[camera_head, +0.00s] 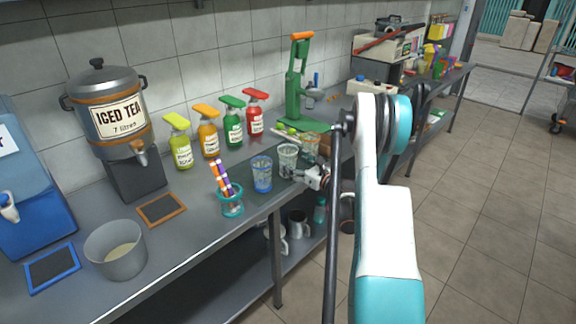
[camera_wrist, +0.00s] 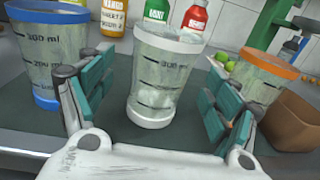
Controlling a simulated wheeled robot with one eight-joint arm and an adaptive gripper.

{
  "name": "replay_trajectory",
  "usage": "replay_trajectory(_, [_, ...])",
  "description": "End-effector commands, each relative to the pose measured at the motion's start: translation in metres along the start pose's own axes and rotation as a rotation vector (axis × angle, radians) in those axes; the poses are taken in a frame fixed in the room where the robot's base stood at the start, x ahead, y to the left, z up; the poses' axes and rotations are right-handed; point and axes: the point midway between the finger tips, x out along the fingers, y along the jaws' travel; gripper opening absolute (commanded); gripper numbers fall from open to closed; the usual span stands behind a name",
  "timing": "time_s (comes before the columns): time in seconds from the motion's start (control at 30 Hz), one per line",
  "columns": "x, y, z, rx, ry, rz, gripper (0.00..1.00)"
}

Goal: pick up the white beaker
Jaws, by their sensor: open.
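The white beaker (camera_wrist: 158,82) is a clear cup with a white rim, a white base and dark measuring marks. It stands upright on a dark mat in the middle of the wrist view. It also shows in the head view (camera_head: 287,158), on the counter near its front edge. My gripper (camera_wrist: 152,108) is open, with one teal-padded finger on each side of the beaker's near side. I cannot tell whether either finger touches it; gaps show on both sides. In the head view my gripper (camera_head: 316,177) is at the counter edge, just right of the beaker.
A blue-rimmed beaker (camera_wrist: 50,55) stands left, close to the left finger. An orange-rimmed beaker (camera_wrist: 259,78) and a brown box (camera_wrist: 290,122) are close on the right. Spray bottles (camera_head: 232,122) and the green press (camera_head: 298,85) stand behind. A teal straw holder (camera_head: 231,203) is farther left.

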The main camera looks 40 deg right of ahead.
Motion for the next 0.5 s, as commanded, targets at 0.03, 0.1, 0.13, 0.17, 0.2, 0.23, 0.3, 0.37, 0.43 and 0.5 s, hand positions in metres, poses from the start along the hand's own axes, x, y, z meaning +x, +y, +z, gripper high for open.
replay_trajectory(0.03, [0.009,0.000,-0.005,0.000,0.000,0.003,0.82])
replay_trajectory(0.1, [0.019,-0.001,-0.008,0.000,0.000,0.004,0.82])
replay_trajectory(0.13, [0.023,-0.002,-0.008,0.000,0.000,0.003,0.82])
replay_trajectory(0.17, [0.027,-0.002,-0.007,0.000,0.000,0.003,0.82])
replay_trajectory(0.2, [0.032,-0.002,-0.006,0.000,0.000,0.003,0.82])
replay_trajectory(0.23, [0.035,-0.002,-0.006,0.000,0.000,0.003,0.82])
replay_trajectory(0.3, [0.040,-0.002,-0.005,0.000,0.000,0.003,0.82])
replay_trajectory(0.37, [0.041,-0.002,-0.005,0.000,0.000,0.002,0.82])
replay_trajectory(0.43, [0.042,-0.002,-0.004,0.000,0.000,0.002,0.82])
replay_trajectory(0.5, [0.042,-0.002,-0.004,0.000,0.000,0.002,0.82])
